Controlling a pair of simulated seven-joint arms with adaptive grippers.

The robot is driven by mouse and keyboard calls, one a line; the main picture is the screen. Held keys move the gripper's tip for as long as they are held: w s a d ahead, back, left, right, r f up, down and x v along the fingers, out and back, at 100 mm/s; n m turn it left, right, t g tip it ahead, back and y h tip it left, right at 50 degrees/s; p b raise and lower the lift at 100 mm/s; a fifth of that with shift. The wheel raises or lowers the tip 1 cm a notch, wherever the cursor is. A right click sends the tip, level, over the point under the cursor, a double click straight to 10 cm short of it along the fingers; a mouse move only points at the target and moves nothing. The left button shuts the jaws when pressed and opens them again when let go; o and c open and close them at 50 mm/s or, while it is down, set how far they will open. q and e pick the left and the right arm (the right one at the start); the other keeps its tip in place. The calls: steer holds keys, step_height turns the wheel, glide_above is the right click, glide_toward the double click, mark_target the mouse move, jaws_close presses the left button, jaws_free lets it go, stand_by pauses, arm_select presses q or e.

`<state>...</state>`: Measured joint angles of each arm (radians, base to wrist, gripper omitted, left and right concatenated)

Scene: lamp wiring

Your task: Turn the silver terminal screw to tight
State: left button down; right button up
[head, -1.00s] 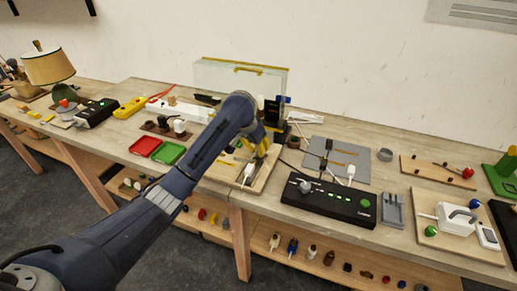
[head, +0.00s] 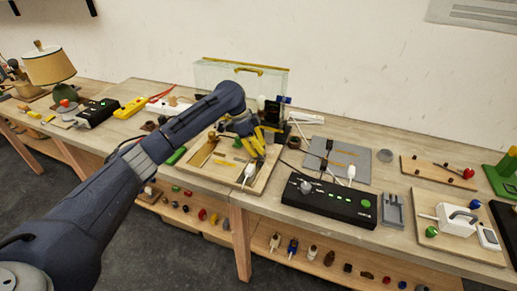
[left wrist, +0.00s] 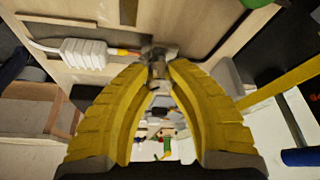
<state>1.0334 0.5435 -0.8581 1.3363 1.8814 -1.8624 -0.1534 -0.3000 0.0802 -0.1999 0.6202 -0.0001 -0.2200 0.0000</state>
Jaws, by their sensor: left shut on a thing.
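My left gripper (head: 257,146) is over the wooden board (head: 265,180) in the middle of the bench. In the left wrist view its yellow fingers (left wrist: 158,80) come together at the tips on the small silver terminal screw (left wrist: 157,68). The fingertips hide much of the screw, and its turn angle cannot be read. A white ribbed cable part (left wrist: 85,52) with an orange-tipped end leads toward the screw. In the head view a white piece with a cable (head: 249,172) lies on the board just below the gripper. My right gripper is not in view.
A clear case (head: 215,72) with a yellow handle stands behind.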

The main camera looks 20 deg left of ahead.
arm_select(q)
steer(key=m+g, duration=0.1)
steer(key=m, duration=0.2)
steer(key=shift+a+m, duration=0.1)
steer(key=shift+m, duration=0.2)
steer(key=shift+w+m+g, duration=0.1)
steer(key=shift+m+g, duration=0.8)
steer(key=shift+m, duration=0.9)
steer(key=c, duration=1.1)
jaws_free()
